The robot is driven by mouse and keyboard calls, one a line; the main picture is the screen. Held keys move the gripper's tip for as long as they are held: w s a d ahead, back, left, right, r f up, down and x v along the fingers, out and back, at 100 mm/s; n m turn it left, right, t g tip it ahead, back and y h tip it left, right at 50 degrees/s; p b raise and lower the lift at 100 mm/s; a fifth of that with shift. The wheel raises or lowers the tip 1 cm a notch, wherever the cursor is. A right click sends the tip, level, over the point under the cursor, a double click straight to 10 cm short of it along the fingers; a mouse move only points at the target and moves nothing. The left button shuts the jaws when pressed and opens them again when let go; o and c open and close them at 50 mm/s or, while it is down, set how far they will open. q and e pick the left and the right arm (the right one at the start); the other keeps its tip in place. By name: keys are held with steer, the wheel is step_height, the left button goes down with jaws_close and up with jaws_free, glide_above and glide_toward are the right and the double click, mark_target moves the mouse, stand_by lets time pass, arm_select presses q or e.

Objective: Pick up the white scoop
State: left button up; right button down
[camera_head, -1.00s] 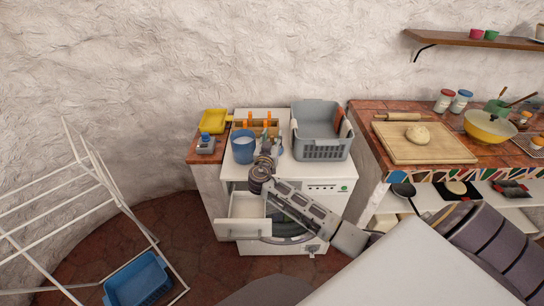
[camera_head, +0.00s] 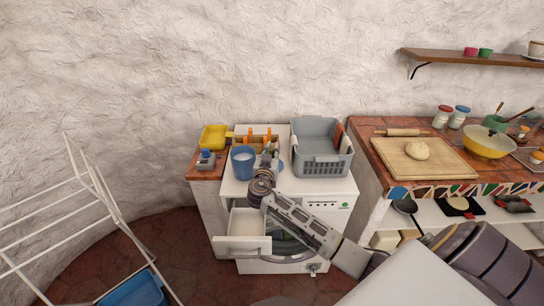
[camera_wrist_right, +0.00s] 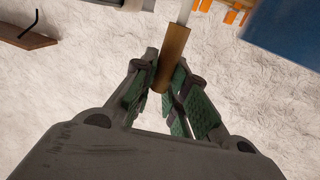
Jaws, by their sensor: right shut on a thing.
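My right gripper (camera_head: 269,158) is on top of the white washing machine, just right of the blue bucket (camera_head: 243,162). In the right wrist view its fingers (camera_wrist_right: 164,88) are closed around the tan handle of the white scoop (camera_wrist_right: 172,52). A pale shaft runs up from the handle and out of the picture, so the scoop's head is hidden there. In the head view the scoop is too small and covered to make out clearly. My left gripper is not in view.
A grey basket (camera_head: 320,166) stands right of the gripper, and a wooden box with orange clips (camera_head: 258,140) behind it. A yellow tray (camera_head: 214,136) is at left. The machine's drawer (camera_head: 246,228) is open below my arm. A drying rack (camera_head: 70,205) stands left.

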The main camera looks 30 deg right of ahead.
step_height(320, 180, up, 8)
steer(key=shift+f+b, duration=0.15)
steer(key=shift+b, duration=0.35)
steer(key=shift+r, duration=0.4)
steer(key=shift+w+r, duration=0.1)
steer(key=shift+r, duration=0.2)
step_height(320, 180, up, 7)
steer(key=w, duration=0.3)
steer(key=w+a+n+t+y, duration=0.4)
steer(key=w+a+n+y, duration=0.2)
steer(key=a+y, duration=0.1)
steer(key=shift+w+a+f+y, duration=0.15)
steer(key=shift+w+f+y, duration=0.2)
steer(key=shift+y, duration=0.25)
steer(key=shift+f, duration=0.2)
